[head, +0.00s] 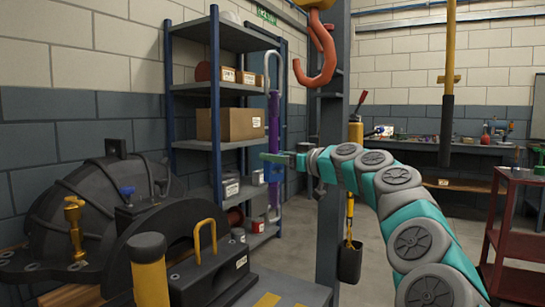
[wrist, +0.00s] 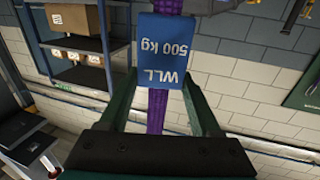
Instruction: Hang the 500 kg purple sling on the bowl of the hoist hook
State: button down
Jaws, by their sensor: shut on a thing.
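The purple sling (head: 274,125) hangs upright in my gripper (head: 268,158), with a pale loop at its upper end and another at its lower end. Its blue tag (head: 273,173) is at my gripper. In the wrist view the tag (wrist: 164,45) reads "WLL 500 kg" upside down, and the purple webbing (wrist: 156,110) runs between my fingers (wrist: 158,88), which are shut on it. The orange hoist hook (head: 318,60) hangs at the top middle of the head view. The sling's upper loop is left of the hook in the picture and apart from it; the depth between them is unclear.
A dark post (head: 331,150) stands behind the hook. Blue-framed shelving (head: 215,90) with boxes is behind the sling. A black casing half (head: 90,215) and a yellow-handled block (head: 208,262) fill the lower left. A red trolley (head: 510,220) stands right.

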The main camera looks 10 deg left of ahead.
jog(key=v, duration=0.1)
jog(key=b+v, duration=0.1)
jog(key=v, duration=0.1)
jog(key=w+v, duration=0.1)
jog(key=shift+s+d+f, duration=0.1)
jog(key=shift+s+d, duration=0.1)
jog(key=shift+d, duration=0.35)
dwell(0.3)
jog(key=shift+f+b, duration=0.15)
jog(key=shift+b, duration=0.35)
jog(key=shift+a, duration=0.1)
jog(key=shift+s, duration=0.1)
jog(key=shift+s+d+f+b, duration=0.1)
jog(key=shift+s+d+b, duration=0.15)
jog(key=shift+d+b, duration=0.4)
jog(key=shift+s+d+f+b, duration=0.1)
jog(key=shift+s+d+b, duration=0.25)
jog(key=shift+d, duration=0.6)
jog(key=shift+s+d+b, duration=0.2)
jog(key=shift+d+b, duration=0.3)
jog(key=shift+d, duration=0.35)
jog(key=shift+b, duration=0.3)
